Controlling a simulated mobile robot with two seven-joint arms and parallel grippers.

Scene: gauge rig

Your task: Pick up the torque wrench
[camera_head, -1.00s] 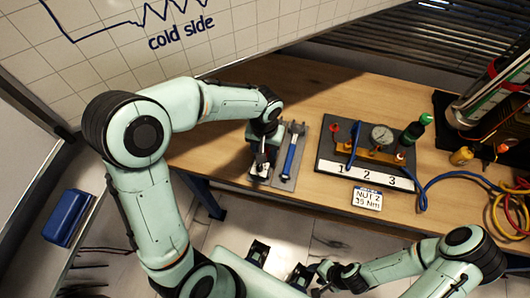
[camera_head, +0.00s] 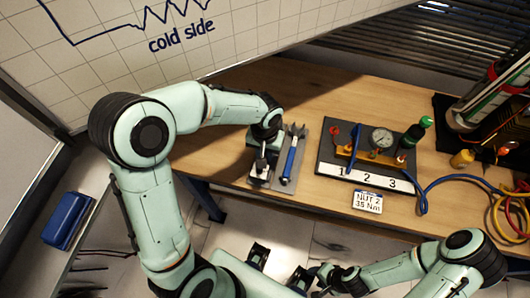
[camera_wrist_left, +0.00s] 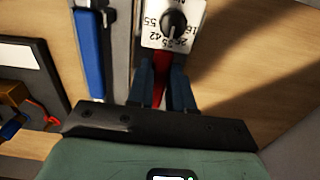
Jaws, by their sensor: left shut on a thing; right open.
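The torque wrench (camera_wrist_left: 161,72) has a red handle, and a white dial plate with a black knob and numbers sits beyond it in the left wrist view. My left gripper (camera_wrist_left: 164,92) is shut around the red handle. In the head view my left gripper (camera_head: 264,146) hides most of the wrench, and the pale dial plate (camera_head: 259,171) shows just below it. I cannot tell whether the wrench is clear of the surface. My right gripper (camera_head: 321,280) is open and empty, low in the head view, away from the table.
A blue-handled spanner (camera_head: 290,160) lies close beside the torque wrench, on a grey mat (camera_head: 285,184). To the right stand a gauge board (camera_head: 326,155) numbered 1 to 3, a "NUT 2 35 Nm" card (camera_head: 367,201), and coloured hoses (camera_head: 510,215). Bare wood (camera_head: 300,90) lies behind.

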